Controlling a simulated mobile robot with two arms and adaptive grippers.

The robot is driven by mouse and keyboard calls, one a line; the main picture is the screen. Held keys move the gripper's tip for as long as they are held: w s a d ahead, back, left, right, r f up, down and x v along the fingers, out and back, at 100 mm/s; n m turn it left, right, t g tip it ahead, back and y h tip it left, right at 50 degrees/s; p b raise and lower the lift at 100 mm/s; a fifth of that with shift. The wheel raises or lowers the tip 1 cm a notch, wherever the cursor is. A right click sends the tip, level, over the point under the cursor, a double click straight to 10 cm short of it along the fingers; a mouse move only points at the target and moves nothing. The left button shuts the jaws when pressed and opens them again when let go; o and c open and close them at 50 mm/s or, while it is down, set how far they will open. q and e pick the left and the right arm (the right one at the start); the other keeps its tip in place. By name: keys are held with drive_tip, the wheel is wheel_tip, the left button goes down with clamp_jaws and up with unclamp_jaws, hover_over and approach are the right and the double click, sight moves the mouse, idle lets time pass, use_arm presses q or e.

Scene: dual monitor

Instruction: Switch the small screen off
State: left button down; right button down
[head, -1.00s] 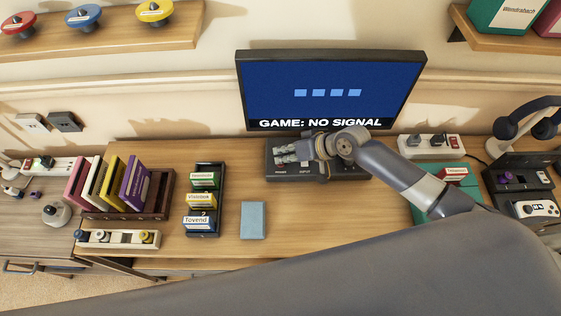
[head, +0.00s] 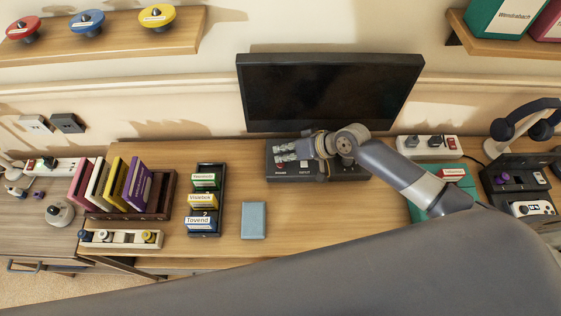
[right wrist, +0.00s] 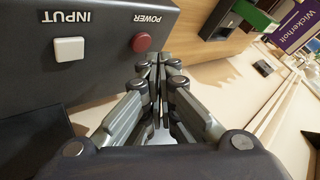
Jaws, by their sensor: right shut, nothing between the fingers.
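The screen (head: 330,92) stands at the back of the desk and its face is dark. Its base (head: 352,175) is a dark box in front of it. In the right wrist view the base shows a red POWER button (right wrist: 142,42) and a white INPUT button (right wrist: 68,48). My right gripper (head: 280,152) is over the left part of the base, shut and empty. In the right wrist view its closed fingertips (right wrist: 158,62) are just beside the POWER button; I cannot tell whether they touch the base. My left gripper is not in view.
A light blue box (head: 254,220) lies in front of the base. A black rack (head: 222,188) with labelled cartridges and a brown rack (head: 160,206) of cases stand to the left. A power strip (head: 428,155) and a headset (head: 541,117) are on the right.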

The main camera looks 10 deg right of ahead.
wheel_tip(320, 180, up, 6)
drive_tip(key=p, duration=0.5)
drive_tip(key=shift+f, duration=0.15)
drive_tip(key=shift+s+f, duration=0.1)
